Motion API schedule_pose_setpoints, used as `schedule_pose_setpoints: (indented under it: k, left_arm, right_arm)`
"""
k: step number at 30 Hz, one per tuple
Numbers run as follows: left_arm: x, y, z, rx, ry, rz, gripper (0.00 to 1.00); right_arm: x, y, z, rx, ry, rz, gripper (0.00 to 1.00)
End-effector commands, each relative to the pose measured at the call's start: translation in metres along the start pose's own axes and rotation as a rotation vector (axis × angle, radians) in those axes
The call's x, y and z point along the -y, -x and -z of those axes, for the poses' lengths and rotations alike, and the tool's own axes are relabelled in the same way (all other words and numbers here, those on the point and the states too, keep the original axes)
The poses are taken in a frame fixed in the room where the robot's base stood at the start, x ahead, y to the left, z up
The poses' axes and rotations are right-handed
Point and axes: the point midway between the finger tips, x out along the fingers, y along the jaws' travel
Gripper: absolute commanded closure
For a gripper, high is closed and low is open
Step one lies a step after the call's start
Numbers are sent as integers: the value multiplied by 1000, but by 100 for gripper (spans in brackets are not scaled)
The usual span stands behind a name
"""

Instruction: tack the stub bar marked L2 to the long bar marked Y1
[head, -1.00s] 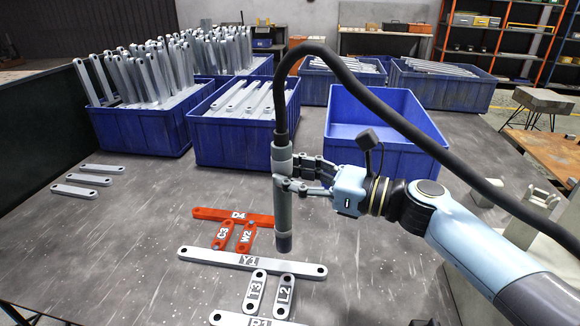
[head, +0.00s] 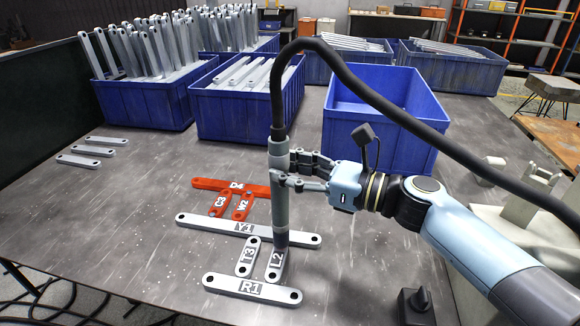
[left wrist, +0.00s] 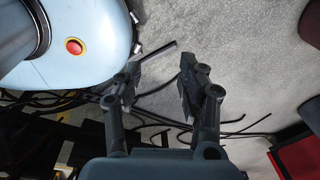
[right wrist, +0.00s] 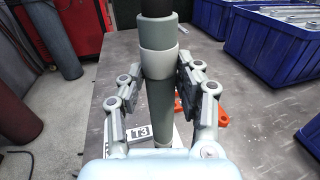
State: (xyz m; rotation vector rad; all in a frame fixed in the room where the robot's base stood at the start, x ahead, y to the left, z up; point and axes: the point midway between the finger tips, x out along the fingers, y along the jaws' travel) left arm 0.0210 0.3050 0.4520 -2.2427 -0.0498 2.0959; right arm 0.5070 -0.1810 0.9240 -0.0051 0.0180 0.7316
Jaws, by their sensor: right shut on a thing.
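My right gripper (head: 285,170) is shut on a grey torch (head: 279,212), held upright with a black hose at its top. The right wrist view also shows the torch (right wrist: 160,100) between the fingers. The torch's lower end is at the upper end of the grey stub bar L2 (head: 275,266), near the long grey bar Y1 (head: 215,224); I cannot tell whether it touches. The torch hides part of Y1 and L2's upper end. Stub T3 (head: 246,258) lies left of L2. My left gripper (left wrist: 160,75) is open and empty in the left wrist view.
Long bar R1 (head: 225,284) lies below the stubs. Red bars D4 (head: 215,185), C3 (head: 219,204) and W2 (head: 242,207) lie behind Y1. An empty blue bin (head: 375,140) stands behind the torch. Loose grey bars (head: 93,150) lie at left.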

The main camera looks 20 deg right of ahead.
Motion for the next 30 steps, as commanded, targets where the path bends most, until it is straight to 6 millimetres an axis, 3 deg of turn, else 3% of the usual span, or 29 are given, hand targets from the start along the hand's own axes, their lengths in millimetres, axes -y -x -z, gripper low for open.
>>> schedule_pose_setpoints:
  k: [14, 30]
  left_arm:
    - [-1, 0, 11, -17, 1, -1, 60]
    - [1, -4, 8, -13, 0, 1, 60]
  right_arm:
    - [0, 0, -2, 3, 1, 0, 99]
    - [0, 0, 4, 3, 1, 0, 99]
